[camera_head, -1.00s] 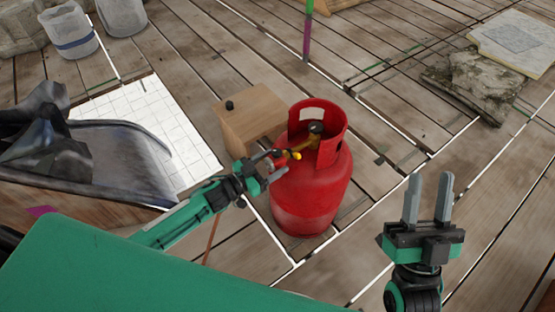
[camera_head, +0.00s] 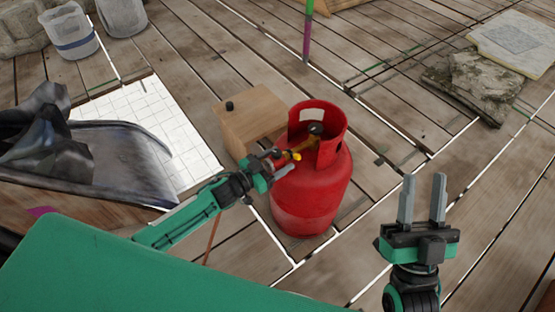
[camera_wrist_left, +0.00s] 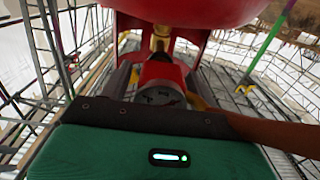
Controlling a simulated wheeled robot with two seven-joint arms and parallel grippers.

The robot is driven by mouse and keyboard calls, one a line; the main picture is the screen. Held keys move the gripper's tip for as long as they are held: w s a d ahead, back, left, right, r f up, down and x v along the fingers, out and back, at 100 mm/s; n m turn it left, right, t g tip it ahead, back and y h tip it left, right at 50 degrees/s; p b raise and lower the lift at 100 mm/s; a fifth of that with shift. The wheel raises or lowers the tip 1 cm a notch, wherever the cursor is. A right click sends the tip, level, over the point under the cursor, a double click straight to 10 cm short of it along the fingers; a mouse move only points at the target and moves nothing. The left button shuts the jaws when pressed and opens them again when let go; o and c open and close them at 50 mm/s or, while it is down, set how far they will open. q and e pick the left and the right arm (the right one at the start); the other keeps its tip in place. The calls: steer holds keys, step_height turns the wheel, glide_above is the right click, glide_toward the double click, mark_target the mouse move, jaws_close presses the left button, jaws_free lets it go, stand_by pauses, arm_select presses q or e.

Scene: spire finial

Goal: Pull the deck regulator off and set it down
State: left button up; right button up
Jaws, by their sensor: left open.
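The red gas bottle (camera_head: 312,195) stands upright on the deck, its collar around the brass valve (camera_head: 312,140). The regulator sits at the valve's left side, mostly hidden by my left gripper (camera_head: 279,163) in the head view. In the left wrist view the regulator (camera_wrist_left: 160,78) is a red cylinder with a grey round end, in line with the brass valve fitting (camera_wrist_left: 160,40). My left gripper (camera_wrist_left: 157,82) is open, with one finger on each side of the regulator. My right gripper (camera_head: 423,190) is open and empty, to the right of the bottle.
A wooden box (camera_head: 250,120) with a black knob stands just behind the bottle. An orange-brown hose (camera_head: 211,240) runs below my left arm; a brown band (camera_wrist_left: 275,134) crosses the wrist view. A white tiled panel (camera_head: 150,115) lies left. Deck planks right of the bottle are clear.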

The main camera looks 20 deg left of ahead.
mark_target(269, 166)
arm_select(q)
steer(key=shift+p, duration=0.45)
stand_by(0.6)
steer(key=c, duration=1.3)
steer(key=shift+p+v, duration=1.05)
steer(key=shift+v, duration=1.85)
